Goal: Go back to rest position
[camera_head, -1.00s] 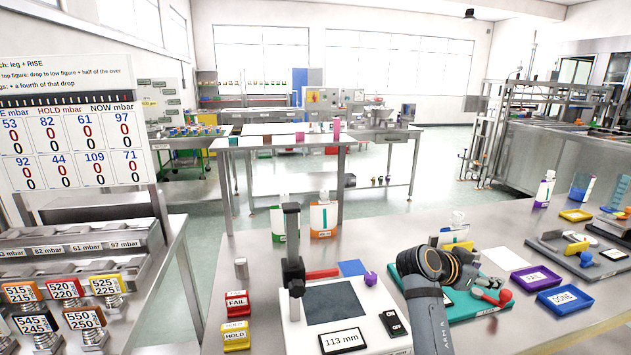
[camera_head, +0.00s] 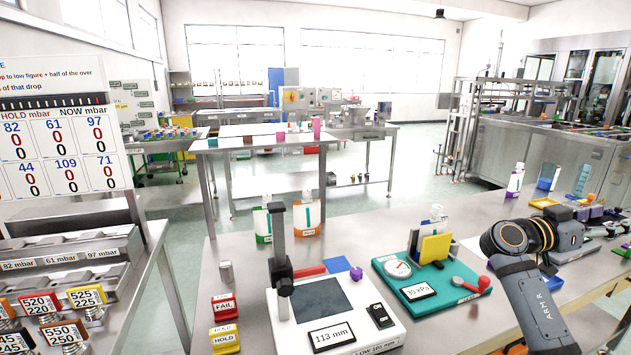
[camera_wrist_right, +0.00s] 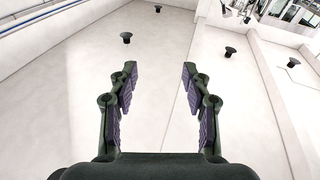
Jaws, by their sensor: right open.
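My right arm (camera_head: 535,285) rises from the lower right of the head view, over the right part of the steel table. Its gripper fingers do not show there. In the right wrist view my right gripper (camera_wrist_right: 158,75) is open, its two dark fingers with purple pads well apart. Nothing is between them, and behind them are only pale wall or ceiling surfaces. My left arm and left gripper are in neither view.
The steel table holds a white height gauge (camera_head: 355,325), a teal station with a dial (camera_head: 398,268), a red FAIL block (camera_head: 224,307) and a yellow HOLD block (camera_head: 225,339). A rack with numbered tags (camera_head: 42,303) stands at left. Bottles and trays lie around my right arm.

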